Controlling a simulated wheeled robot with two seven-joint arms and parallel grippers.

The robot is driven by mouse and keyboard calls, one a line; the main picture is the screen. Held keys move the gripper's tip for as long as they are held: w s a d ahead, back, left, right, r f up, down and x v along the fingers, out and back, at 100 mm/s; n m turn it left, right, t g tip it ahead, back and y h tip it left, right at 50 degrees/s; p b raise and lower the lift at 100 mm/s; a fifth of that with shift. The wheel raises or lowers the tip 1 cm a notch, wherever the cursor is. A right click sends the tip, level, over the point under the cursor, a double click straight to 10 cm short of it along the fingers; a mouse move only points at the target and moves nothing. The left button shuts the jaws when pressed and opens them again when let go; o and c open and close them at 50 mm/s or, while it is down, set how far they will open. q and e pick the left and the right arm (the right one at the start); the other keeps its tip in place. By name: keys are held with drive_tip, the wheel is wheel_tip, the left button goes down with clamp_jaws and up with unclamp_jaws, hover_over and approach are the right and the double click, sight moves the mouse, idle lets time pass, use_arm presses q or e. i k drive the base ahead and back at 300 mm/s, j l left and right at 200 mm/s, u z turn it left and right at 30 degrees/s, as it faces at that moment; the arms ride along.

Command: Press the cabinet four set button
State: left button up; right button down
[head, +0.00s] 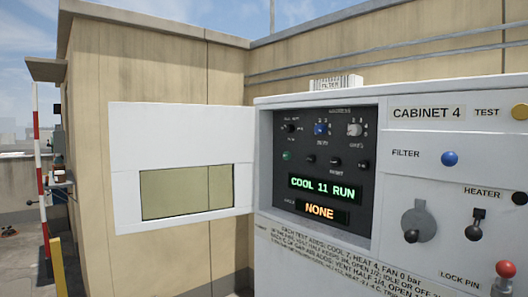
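Cabinet four (420,190) is a pale grey box at the right, with a "CABINET 4" label (427,113). Its dark control panel (325,180) is exposed, with the white door (180,125) swung open to the left. A small green button (287,155) and several black buttons, one of them here (311,158), form a row below the knobs. The lettering is too small to tell which one is set. A green display (324,188) reads "COOL 11 RUN". An orange display (320,211) reads "NONE". Neither of my grippers is in view.
At the right are a yellow test button (520,111), a blue filter button (450,158), a grey rotary handle (417,220), a heater switch (477,222) and a red-knobbed lock pin (505,270). A red-and-white pole (39,170) stands at the left. The open door juts out left of the panel.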

sight(286, 155)
drive_tip(key=k+l, duration=0.4)
drive_tip(key=l, duration=0.15)
drive_tip(key=i+j, duration=0.35)
drive_tip(key=j, duration=0.15)
drive_tip(key=i+j, duration=0.3)
drive_tip(key=j, duration=0.2)
drive_tip(key=i+j, duration=0.35)
drive_tip(key=j, duration=0.2)
drive_tip(key=i+j, duration=0.35)
drive_tip(key=j, duration=0.15)
drive_tip(key=i+j, duration=0.35)
drive_tip(key=j, duration=0.15)
